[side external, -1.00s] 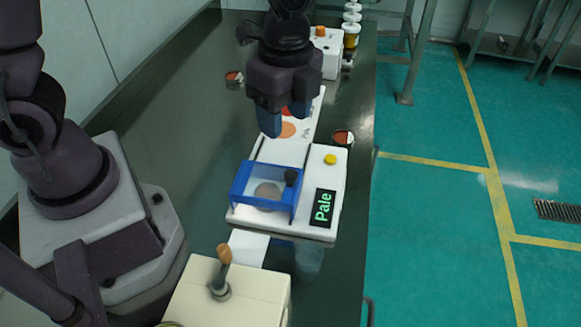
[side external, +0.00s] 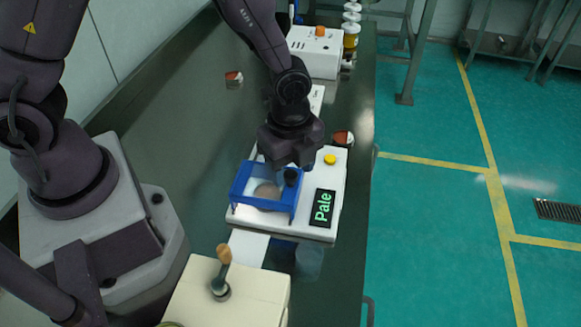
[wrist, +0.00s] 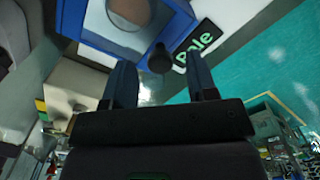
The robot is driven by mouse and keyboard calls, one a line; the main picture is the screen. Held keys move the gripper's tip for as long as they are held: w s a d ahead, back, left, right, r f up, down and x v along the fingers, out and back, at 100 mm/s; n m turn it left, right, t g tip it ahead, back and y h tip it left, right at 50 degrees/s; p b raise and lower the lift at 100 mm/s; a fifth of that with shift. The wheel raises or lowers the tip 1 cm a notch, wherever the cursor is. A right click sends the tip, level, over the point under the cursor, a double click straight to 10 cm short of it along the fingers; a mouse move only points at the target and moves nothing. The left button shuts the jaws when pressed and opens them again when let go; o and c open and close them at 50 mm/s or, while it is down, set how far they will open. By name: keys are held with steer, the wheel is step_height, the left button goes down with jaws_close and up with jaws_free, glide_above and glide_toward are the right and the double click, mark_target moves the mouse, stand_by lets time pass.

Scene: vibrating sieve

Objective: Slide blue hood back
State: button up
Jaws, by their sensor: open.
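The blue hood (side external: 238,187) is a blue frame with a clear top, sitting over a round brownish disc (side external: 266,190) on the white device. A dark round knob (side external: 291,176) stands at its right side. My gripper (side external: 287,178) is open, just above and behind the hood's knob in the side view. In the wrist view, my two fingers (wrist: 162,85) point toward the dark knob (wrist: 160,60), which lies between and beyond the tips. The blue hood (wrist: 178,22) shows above it. Whether the fingers touch the knob cannot be told.
The white device (side external: 334,170) has a yellow button (side external: 330,159) and a display reading "Pale" (side external: 323,207). A cream box with an upright lever (side external: 222,270) stands in front. Another white box (side external: 316,50) stands at the back.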

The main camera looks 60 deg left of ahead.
steer(key=shift+f, duration=0.5)
jaws_close()
steer(key=w+a, duration=0.8)
steer(key=shift+w+a, duration=0.25)
steer(key=shift+w, duration=0.05)
steer(key=shift+r, duration=0.1)
steer(key=shift+c, duration=0.3)
jaws_free()
steer(key=shift+w+a, duration=0.1)
steer(key=shift+o, duration=0.3)
